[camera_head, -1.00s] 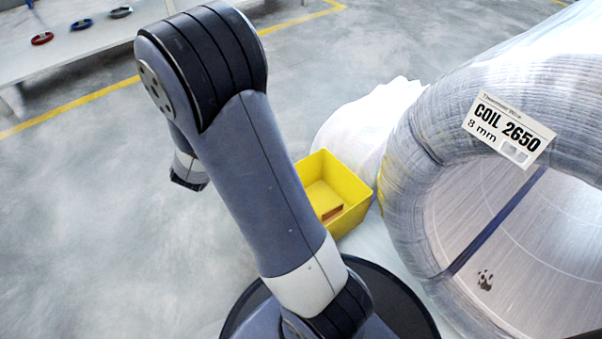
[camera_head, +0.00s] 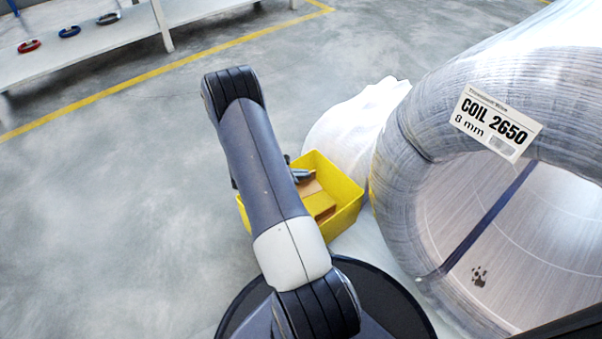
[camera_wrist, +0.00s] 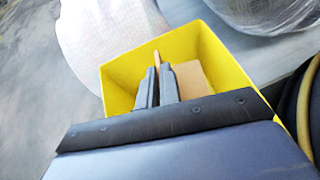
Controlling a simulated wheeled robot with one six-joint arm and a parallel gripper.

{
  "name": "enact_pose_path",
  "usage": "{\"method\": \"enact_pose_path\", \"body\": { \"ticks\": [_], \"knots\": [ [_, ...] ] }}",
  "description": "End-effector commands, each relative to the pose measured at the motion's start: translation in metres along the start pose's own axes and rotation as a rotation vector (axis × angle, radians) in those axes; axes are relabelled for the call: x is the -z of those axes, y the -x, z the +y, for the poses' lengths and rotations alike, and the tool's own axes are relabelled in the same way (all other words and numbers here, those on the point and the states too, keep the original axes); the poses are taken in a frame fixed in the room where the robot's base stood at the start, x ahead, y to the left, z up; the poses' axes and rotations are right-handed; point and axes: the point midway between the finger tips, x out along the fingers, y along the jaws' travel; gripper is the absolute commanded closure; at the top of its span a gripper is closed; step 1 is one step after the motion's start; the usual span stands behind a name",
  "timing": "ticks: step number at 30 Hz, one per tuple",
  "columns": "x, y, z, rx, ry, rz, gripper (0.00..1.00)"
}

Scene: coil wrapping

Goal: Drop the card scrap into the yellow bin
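The yellow bin (camera_head: 349,196) stands on the floor, just right of my forearm in the head view; it fills the middle of the wrist view (camera_wrist: 215,55). My gripper (camera_wrist: 157,75) points down over the bin's opening. A thin tan card scrap (camera_wrist: 156,58) shows edge-on between its two dark fingers, which are shut on it. In the head view, my gripper (camera_head: 301,175) is partly hidden behind my arm, with the scrap (camera_head: 309,187) beside it. Another tan piece (camera_head: 320,206) lies in the bin; it also shows in the wrist view (camera_wrist: 193,80).
A large wrapped coil (camera_head: 400,170) labelled COIL 2650 stands close to the bin's right. White wrap material (camera_head: 350,125) lies behind the bin. A white table (camera_head: 100,45) with small coloured rings stands at the upper left. The floor to the left is clear.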

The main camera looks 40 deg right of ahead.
Motion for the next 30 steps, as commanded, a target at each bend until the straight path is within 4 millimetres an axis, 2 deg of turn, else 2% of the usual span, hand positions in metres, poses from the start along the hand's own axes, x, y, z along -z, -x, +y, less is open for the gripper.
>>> {"method": "enact_pose_path", "body": {
  "ticks": [13,24,25,30],
  "knots": [
    [0.044,-0.024,0.001,-0.003,0.002,0.0,1.0],
    [0.049,-0.026,0.001,-0.004,0.002,0.0,1.0],
    [0.049,-0.026,0.001,-0.004,0.002,0.0,0.94],
    [0.048,-0.026,0.001,-0.004,0.002,0.0,0.8]
  ]
}}
